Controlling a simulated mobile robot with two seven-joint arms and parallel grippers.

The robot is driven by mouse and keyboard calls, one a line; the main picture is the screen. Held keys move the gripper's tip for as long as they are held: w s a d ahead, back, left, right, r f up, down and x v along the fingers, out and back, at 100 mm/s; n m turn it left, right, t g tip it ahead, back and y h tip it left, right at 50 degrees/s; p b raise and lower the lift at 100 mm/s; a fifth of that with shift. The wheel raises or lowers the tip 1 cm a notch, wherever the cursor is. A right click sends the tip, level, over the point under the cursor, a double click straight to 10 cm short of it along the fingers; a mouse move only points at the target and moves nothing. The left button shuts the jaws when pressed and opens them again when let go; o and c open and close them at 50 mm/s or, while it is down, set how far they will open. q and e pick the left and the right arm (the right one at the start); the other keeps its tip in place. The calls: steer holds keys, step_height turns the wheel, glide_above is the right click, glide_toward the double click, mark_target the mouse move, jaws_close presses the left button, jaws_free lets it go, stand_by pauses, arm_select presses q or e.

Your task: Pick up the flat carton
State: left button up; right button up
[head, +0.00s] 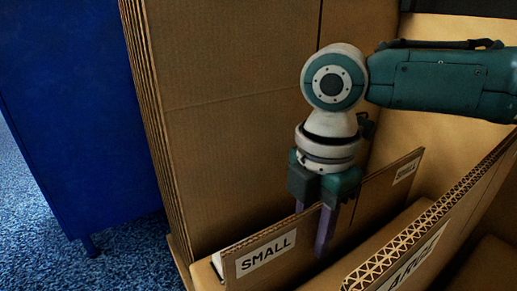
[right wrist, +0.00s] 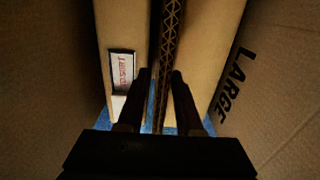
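A thin upright cardboard sheet with a SMALL label (head: 266,254) stands in the lower middle of the head view; I cannot tell whether it is the flat carton or a divider. My right gripper (head: 313,228) points down over its top edge, with one finger on the near side and the other partly hidden behind it. In the right wrist view a corrugated board edge (right wrist: 168,45) runs between the two dark fingers of this gripper (right wrist: 160,78). The fingers are apart, with gaps to the edge. My left gripper is not in view.
Tall cardboard sheets (head: 225,110) stand stacked upright at left, close to my right gripper. A thick corrugated board (head: 437,222) with a partly seen label stands at front right. A blue cabinet (head: 75,110) is at far left on blue carpet (head: 125,250).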

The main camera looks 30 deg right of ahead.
jaws_close()
stand_by(1.1)
